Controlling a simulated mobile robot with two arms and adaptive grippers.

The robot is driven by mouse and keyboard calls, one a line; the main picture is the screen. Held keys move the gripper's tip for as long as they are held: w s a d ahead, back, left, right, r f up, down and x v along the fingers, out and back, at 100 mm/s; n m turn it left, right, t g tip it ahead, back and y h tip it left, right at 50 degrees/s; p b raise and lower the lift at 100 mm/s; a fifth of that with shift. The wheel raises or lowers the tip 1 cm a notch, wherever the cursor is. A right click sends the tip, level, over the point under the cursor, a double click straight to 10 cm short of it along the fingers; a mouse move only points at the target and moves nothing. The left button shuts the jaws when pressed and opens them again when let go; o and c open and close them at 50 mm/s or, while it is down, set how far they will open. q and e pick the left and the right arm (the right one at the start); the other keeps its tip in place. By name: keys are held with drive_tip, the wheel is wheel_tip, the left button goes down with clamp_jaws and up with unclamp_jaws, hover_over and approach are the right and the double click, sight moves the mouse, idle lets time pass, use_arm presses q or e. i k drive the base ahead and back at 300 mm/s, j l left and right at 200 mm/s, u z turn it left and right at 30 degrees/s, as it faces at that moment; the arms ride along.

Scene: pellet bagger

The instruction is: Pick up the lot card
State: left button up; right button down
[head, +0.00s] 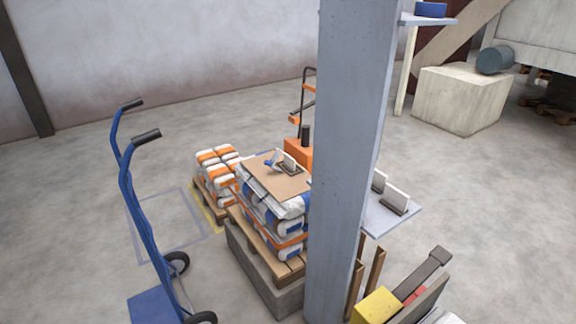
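Several small pale cards stand in dark holders, and I cannot tell which is the lot card. One card (290,160) stands on a brown cardboard sheet (262,183) on top of the stacked bags, with a small blue item (272,163) beside it. Two more cards, a rear one (379,181) and a front one (397,198), stand on a small grey shelf (381,222) right of the pillar. Any writing is too small to read. Neither of my grippers is in view.
A tall grey pillar (345,150) blocks the middle. The bag stack (278,225) sits on a wooden pallet. A blue hand truck (140,220) stands left, a smaller bag stack (213,168) behind. A yellow block (376,306) is at lower right.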

sight(289, 164)
drive_tip(key=i+j+u, duration=0.15)
drive_tip(key=i+u, duration=0.25)
drive_tip(key=i, duration=0.5)
drive_tip(key=i+l+u, duration=0.15)
drive_tip(key=i+u, duration=0.3)
drive_tip(key=i, duration=0.4)
